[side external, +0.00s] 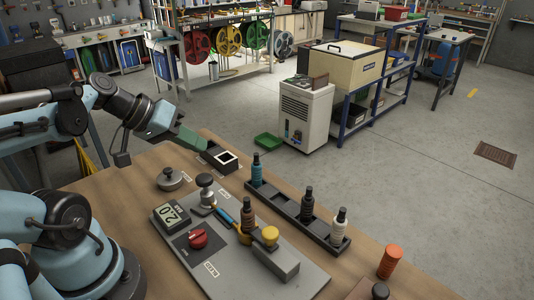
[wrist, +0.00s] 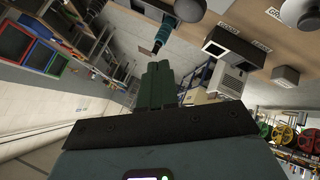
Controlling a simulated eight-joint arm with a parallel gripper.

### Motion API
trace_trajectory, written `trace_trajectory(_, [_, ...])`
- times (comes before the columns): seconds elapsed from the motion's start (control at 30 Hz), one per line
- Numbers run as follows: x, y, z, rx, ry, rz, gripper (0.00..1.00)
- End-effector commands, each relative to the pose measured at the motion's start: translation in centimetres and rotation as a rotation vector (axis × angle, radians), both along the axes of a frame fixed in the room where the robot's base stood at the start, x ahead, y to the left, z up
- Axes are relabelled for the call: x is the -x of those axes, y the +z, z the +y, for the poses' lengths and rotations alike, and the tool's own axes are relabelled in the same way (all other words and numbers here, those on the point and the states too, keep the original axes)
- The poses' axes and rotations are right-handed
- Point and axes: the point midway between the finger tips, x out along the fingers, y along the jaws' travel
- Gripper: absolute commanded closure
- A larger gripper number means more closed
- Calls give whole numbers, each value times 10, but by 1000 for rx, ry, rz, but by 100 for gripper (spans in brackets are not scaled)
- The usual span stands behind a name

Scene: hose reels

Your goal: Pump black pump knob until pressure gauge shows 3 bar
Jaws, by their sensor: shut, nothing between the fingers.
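The black pump knob (side external: 205,181) is a dark ball on a light metal collar, upright at the back of the grey panel (side external: 285,285). The pressure gauge (side external: 172,213) is a tilted digital display beside it at the left and appears to read 2.0. My gripper (side external: 197,142) has green fingers and is above the far table edge, behind and slightly left of the knob, apart from it. In the wrist view the fingers (wrist: 155,84) are together and empty. A dark rounded knob at that view's top right edge is cut off; I cannot tell if it is the pump knob.
The panel also carries a red knob (side external: 198,238) and a yellow knob (side external: 270,236). A black rack (side external: 290,208) holds several bottles. An orange cylinder (side external: 389,262) stands front right.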

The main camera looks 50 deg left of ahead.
Motion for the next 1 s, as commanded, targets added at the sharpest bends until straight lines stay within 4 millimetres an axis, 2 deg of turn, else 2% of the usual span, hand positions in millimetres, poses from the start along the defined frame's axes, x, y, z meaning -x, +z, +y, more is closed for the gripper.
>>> trace_trajectory(0.5, [0, 2, 0, 0, 0, 0, 100])
trace_trajectory(0.8, [0, 32, 0, 0, 0, 0, 100])
trace_trajectory(1.0, [0, 38, 0, 0, 0, 0, 100])
